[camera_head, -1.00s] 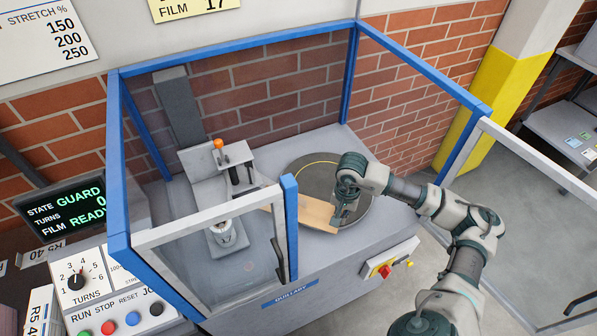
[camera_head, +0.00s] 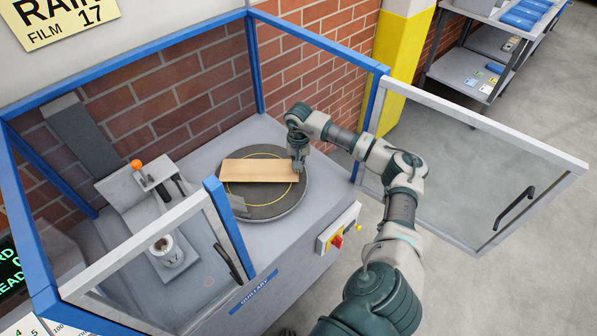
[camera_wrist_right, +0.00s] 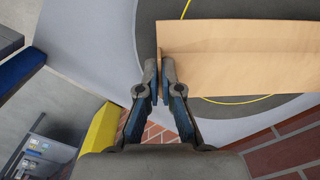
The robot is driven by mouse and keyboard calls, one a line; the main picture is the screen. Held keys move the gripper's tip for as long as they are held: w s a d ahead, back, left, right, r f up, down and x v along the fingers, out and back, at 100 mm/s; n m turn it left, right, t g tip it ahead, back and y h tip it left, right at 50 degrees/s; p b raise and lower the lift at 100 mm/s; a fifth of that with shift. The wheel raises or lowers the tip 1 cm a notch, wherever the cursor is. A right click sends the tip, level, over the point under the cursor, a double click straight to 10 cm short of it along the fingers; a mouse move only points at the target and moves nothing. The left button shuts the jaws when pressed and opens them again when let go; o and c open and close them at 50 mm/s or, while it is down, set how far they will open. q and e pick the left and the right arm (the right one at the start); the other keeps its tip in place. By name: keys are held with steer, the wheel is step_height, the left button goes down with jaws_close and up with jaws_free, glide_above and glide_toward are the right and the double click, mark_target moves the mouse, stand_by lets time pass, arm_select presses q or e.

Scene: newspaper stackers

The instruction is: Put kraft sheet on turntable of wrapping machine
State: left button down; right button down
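The brown kraft sheet (camera_head: 250,171) is over the far half of the round grey turntable (camera_head: 265,209), which has a yellow ring, inside the blue-framed wrapping machine. I cannot tell whether its whole underside touches the disc. My right gripper (camera_head: 298,166) is at the sheet's right end. In the right wrist view, the right gripper (camera_wrist_right: 160,72) has its fingertips close together, with an edge of the kraft sheet (camera_wrist_right: 235,55) between them. The turntable (camera_wrist_right: 200,12) shows beneath the sheet there. My left gripper is out of view.
The clear guard door (camera_head: 480,165) stands open at the right. A film carriage (camera_head: 150,185) with an orange knob stands left of the turntable. A blue post (camera_head: 229,230) and fixed panel are at the front left. A red-knob switch box (camera_head: 338,235) is on the front.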

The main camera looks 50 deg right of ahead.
steer(key=f, duration=0.1)
steer(key=a+f, duration=0.1)
steer(key=f, duration=0.1)
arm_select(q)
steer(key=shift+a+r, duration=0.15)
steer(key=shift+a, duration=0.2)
arm_select(e)
steer(key=shift+d+f, duration=0.1)
steer(key=shift+d, duration=0.05)
steer(key=c, duration=1.3)
jaws_free()
steer(key=shift+d+f, duration=0.15)
steer(key=shift+d, duration=0.15)
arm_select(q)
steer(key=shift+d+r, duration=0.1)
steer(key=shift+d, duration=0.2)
arm_select(e)
steer(key=shift+a, duration=0.15)
